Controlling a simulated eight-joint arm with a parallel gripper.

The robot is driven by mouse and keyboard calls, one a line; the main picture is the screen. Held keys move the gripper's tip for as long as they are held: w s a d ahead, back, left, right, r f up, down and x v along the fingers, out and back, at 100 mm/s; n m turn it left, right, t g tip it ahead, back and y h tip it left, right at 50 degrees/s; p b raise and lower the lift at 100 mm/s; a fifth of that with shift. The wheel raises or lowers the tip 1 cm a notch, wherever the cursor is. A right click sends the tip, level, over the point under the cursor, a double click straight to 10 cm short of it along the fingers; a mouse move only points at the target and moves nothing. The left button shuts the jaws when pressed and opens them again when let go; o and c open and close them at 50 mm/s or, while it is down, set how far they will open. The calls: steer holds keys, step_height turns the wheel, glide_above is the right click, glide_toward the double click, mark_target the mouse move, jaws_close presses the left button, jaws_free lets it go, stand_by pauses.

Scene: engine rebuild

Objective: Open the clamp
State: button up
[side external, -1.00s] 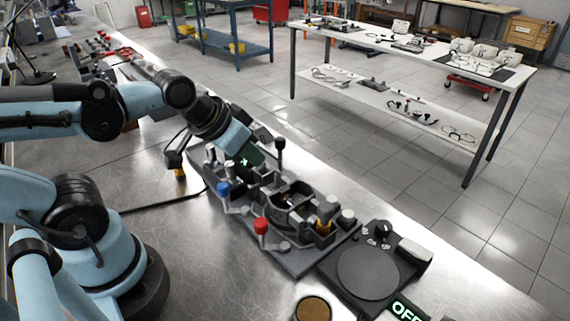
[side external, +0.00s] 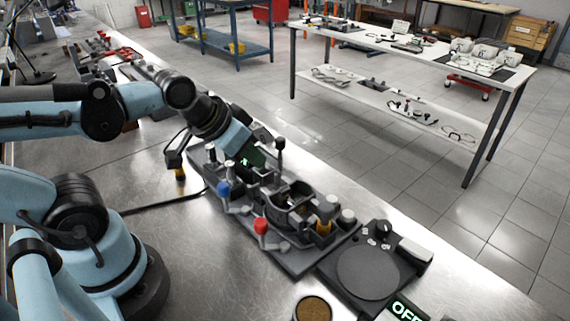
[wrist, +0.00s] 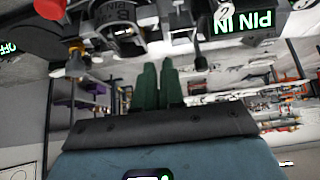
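A dark clamping fixture (side external: 290,262) lies on the metal bench. It carries a blue-knobbed lever (side external: 224,189), a red-knobbed lever (side external: 261,226) and an upright black-knobbed lever (side external: 280,144). I cannot tell which part is the clamp or its exact state. My gripper (side external: 254,160) is low over the fixture's far-left end, between the blue and black knobs. In the wrist view its two green fingers (wrist: 158,66) lie side by side with almost no gap. I see nothing held between them. The red knob (wrist: 49,8) shows at that view's top left.
A lit "PIN IN" sign (wrist: 243,20) appears upside down in the wrist view. A round turntable unit (side external: 368,272) with an "OFF" display (side external: 406,309) stands right of the fixture. A round brown-topped part (side external: 313,309) is at the front. The bench left of the fixture is mostly clear.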

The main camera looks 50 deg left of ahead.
steer(key=o, duration=0.5)
steer(key=shift+s+m+g, duration=0.1)
steer(key=shift+m+g, duration=0.2)
steer(key=shift+m, duration=0.4)
steer(key=shift+o, duration=1.1)
steer(key=shift+s+d+r+m+g+h, duration=0.1)
steer(key=shift+m+g+h, duration=0.05)
steer(key=shift+m, duration=0.3)
steer(key=shift+s+d+r+m+g+h, duration=0.1)
steer(key=shift+m+g+h, duration=0.05)
steer(key=shift+m, duration=0.3)
steer(key=m+g+h, duration=0.4)
steer(key=m+g, duration=0.3)
steer(key=m, duration=1)
glide_toward(260, 220)
steer(key=x, duration=0.8)
steer(key=shift+d+f, duration=0.2)
steer(key=shift+f, duration=0.1)
jaws_close()
